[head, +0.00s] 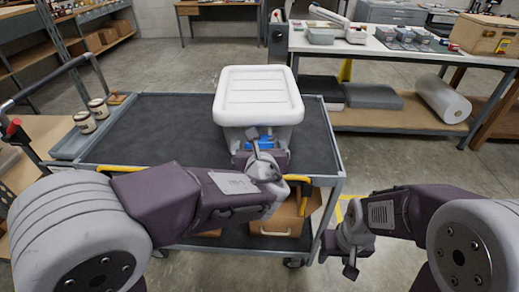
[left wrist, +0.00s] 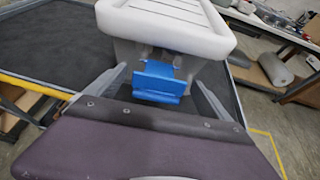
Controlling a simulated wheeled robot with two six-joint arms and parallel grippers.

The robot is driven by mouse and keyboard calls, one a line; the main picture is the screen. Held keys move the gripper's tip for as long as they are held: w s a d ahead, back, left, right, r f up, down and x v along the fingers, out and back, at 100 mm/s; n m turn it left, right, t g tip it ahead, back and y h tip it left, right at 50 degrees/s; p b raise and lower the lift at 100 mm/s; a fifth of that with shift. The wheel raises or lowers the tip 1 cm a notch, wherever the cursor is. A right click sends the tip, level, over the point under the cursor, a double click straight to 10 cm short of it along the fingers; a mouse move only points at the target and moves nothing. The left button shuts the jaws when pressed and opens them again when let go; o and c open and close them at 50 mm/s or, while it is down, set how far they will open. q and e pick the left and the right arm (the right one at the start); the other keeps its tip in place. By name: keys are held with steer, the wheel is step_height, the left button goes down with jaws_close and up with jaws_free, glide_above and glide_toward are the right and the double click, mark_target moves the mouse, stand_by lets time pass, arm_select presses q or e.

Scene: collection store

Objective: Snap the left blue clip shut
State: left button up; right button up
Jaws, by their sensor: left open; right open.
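A white lidded box (head: 258,95) stands on the dark top of a cart, near its right end. A blue clip (left wrist: 160,82) sits on its near wall under the lid rim, and its lower flap appears to tilt outward from the wall. In the head view the clip (head: 266,144) is partly hidden by my left gripper (head: 262,145). My left gripper is open, with one finger on each side of the clip in the left wrist view (left wrist: 162,92); contact is not clear. No other clip shows. My right gripper (head: 350,262) is open and empty, low beside the cart's right end.
The cart top (head: 160,125) is clear left of the box. Two small jars (head: 92,115) stand at the cart's left end. A cardboard box (head: 285,218) is on the lower shelf. A workbench (head: 400,48) stands behind at the right.

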arm_select(q)
steer(key=shift+w+a+f, duration=0.1)
steer(key=shift+w+f, duration=0.1)
steer(key=shift+w, duration=0.25)
jaws_close()
steer(key=r+g+p, duration=0.1)
steer(key=p, duration=0.4)
steer(key=r+g+p, duration=0.1)
steer(key=r+p, duration=0.1)
steer(key=p, duration=0.3)
steer(key=shift+w+a+r, duration=0.1)
steer(key=shift+w+r, duration=0.05)
steer(key=shift+w, duration=0.2)
steer(key=g+p, duration=0.1)
steer(key=p, duration=0.3)
steer(key=w+g+p, duration=0.1)
steer(key=p, duration=0.3)
steer(key=g+p, duration=0.1)
steer(key=p, duration=0.3)
steer(key=shift+w+r+g+h+p, duration=0.3)
steer(key=shift+w+r, duration=0.05)
steer(key=shift+r, duration=0.05)
steer(key=shift+w+p, duration=0.15)
steer(key=shift+p, duration=0.35)
steer(key=shift+w, duration=0.25)
